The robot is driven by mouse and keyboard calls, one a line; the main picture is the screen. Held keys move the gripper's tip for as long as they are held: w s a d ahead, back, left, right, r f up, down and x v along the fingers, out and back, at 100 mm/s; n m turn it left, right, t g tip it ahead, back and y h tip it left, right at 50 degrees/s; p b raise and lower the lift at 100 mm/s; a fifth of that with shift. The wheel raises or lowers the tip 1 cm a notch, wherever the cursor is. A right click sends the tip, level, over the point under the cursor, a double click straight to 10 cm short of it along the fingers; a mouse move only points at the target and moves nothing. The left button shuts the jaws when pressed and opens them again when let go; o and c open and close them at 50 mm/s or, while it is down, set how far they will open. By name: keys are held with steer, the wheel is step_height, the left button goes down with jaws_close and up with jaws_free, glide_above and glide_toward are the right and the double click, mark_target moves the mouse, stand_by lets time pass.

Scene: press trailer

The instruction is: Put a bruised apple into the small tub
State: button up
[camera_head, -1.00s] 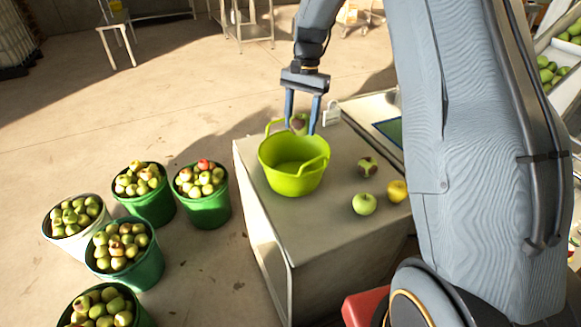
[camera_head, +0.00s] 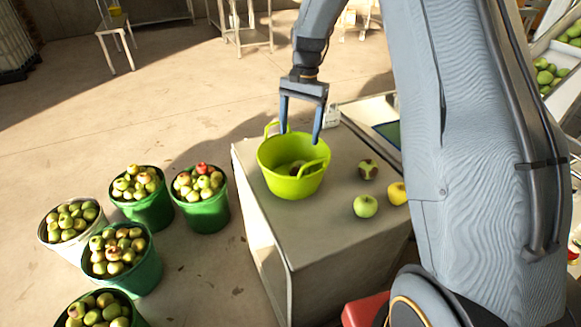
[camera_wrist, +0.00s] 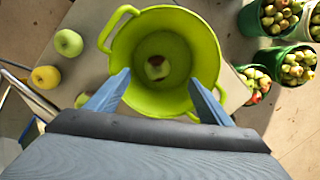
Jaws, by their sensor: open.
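The small tub (camera_head: 290,182) is lime green with two loop handles and stands upright on the worktop. An apple with a dark brown patch (camera_head: 297,167) lies inside on its floor; it also shows in the wrist view (camera_wrist: 157,67). My gripper (camera_head: 300,138) is open and empty above the tub's rim, fingers pointing down; the wrist view shows its blue fingers (camera_wrist: 158,85) spread apart. Another apple with brown bruising (camera_head: 368,170) sits on the worktop to the right of the tub, partly hidden by a finger in the wrist view.
A green apple (camera_head: 365,206) and a yellow apple (camera_head: 397,193) sit on the worktop (camera_head: 300,228) right of the tub. Several buckets of apples (camera_head: 201,213) stand on the floor at left.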

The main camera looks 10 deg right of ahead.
step_height(320, 180, up, 8)
steer(key=b, duration=0.2)
steer(key=shift+w+d+f, duration=0.25)
steer(key=shift+w+d, duration=0.15)
steer(key=s+f+n+t, duration=0.1)
steer(key=s+f+n, duration=0.3)
steer(key=s, duration=0.9)
steer(key=s+f+n+t+h, duration=0.1)
steer(key=s+f+n, duration=0.3)
steer(key=s, duration=1)
steer(key=shift+a+n+t, duration=0.3)
steer(key=shift+a, duration=0.1)
